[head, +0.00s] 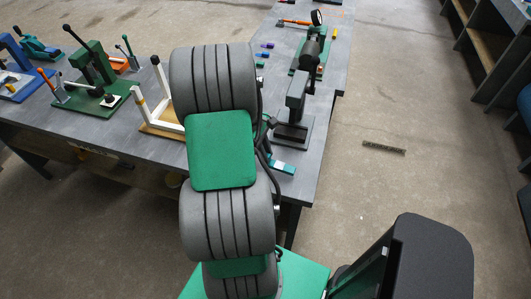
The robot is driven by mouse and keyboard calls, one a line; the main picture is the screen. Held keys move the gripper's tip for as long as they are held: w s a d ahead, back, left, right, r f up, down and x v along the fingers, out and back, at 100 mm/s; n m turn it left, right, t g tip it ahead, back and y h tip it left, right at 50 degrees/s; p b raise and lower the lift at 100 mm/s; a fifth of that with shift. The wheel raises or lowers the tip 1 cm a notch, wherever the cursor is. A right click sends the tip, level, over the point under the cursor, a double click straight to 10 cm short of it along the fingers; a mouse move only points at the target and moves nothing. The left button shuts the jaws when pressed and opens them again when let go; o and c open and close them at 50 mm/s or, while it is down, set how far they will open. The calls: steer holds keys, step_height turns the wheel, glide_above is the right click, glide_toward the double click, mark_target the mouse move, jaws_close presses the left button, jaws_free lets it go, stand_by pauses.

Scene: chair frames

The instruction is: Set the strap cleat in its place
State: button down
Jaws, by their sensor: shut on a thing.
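A white chair frame (163,100) stands on a light wooden board (150,128) on the grey bench, just left of my arm. My arm fills the middle of the head view and covers part of the frame and board. My gripper is not visible; the arm links hide that area. I cannot make out the strap cleat or its place on the frame.
A green press (95,70) and other hand tools crowd the bench's left part. A dark press-like machine (297,95) stands right of my arm, with a teal-and-white item (283,167) near the bench edge. A dark strip (384,148) lies on the open floor at right.

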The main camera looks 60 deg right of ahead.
steer(key=shift+r+p, duration=0.6)
steer(key=shift+r, duration=0.3)
